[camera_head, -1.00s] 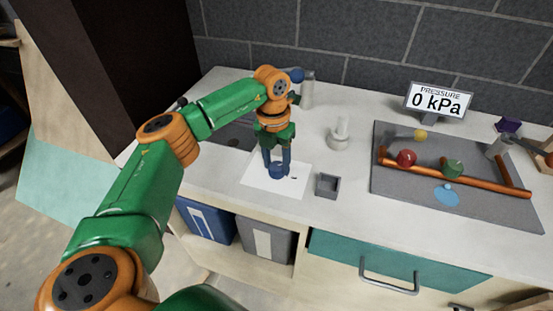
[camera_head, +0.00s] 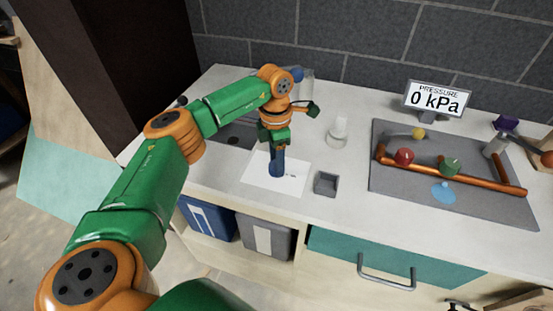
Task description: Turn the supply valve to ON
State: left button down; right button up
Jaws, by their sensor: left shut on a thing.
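A blue knob (camera_head: 275,172) stands on a white sheet (camera_head: 297,182) with small dark marks, on the counter left of centre. My left gripper (camera_head: 277,160) points down and is shut on the blue knob. The fingers show nearly edge-on and partly hide the knob. I cannot read the marks beside it. The pressure display (camera_head: 437,98) at the back reads 0 kPa. My right gripper is not in view.
A small grey open box (camera_head: 326,183) stands right of the sheet. A pale fitting (camera_head: 339,133) stands behind it. A grey panel (camera_head: 400,203) at right bears copper pipes (camera_head: 490,184) with a red knob (camera_head: 404,157) and a green knob (camera_head: 450,166).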

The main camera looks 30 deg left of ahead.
pick_arm(q)
jog(key=shift+r+m, duration=0.1)
jog(key=shift+m, duration=0.2)
dwell(0.4)
jog(key=shift+c, duration=1.6)
grip_release()
notch_tip(320, 180, up, 7)
jog(key=shift+w+a+r+b, duration=0.1)
jog(key=shift+w+b, duration=0.05)
jog(key=shift+b, duration=0.5)
